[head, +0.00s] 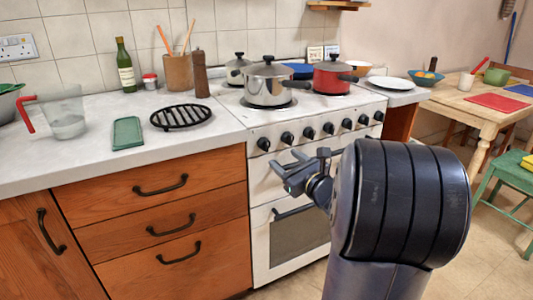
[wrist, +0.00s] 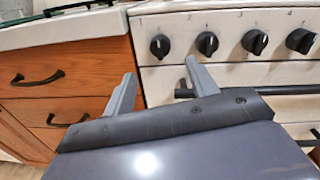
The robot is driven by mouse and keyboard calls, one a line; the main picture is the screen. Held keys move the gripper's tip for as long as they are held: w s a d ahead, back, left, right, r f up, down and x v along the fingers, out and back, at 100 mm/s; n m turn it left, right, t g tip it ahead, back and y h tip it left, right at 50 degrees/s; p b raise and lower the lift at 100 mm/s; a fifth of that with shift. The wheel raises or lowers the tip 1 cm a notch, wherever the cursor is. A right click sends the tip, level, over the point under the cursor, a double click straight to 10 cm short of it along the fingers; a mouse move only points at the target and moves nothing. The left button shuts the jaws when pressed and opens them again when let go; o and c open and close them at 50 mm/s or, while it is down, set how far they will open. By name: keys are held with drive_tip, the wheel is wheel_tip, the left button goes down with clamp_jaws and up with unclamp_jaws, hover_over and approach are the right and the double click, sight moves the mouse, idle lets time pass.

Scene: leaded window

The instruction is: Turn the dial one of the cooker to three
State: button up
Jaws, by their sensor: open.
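The white cooker (head: 262,185) stands in the middle of the head view, with a row of several black dials along its upper front. The leftmost dial (head: 263,144) is at the cooker's left end; it also shows in the wrist view (wrist: 160,46), ahead of the gap between my fingers. Its setting is too small to read. My gripper (head: 287,163) is open and empty in front of the cooker, a little below the leftmost dials and apart from them. In the wrist view the two grey fingers (wrist: 161,72) stand spread.
A steel pot (head: 268,86) and a red pot (head: 332,76) stand on the hob. The dark oven handle runs below the dials. Wooden drawers (head: 160,222) with black handles adjoin on the left. A trivet (head: 181,116) lies on the worktop.

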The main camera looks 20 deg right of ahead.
sight(268, 146)
drive_tip(key=w, duration=0.6)
drive_tip(key=w+a, duration=0.1)
drive_tip(key=w, duration=0.2)
drive_tip(key=shift+w, duration=0.15)
drive_tip(key=c, duration=1)
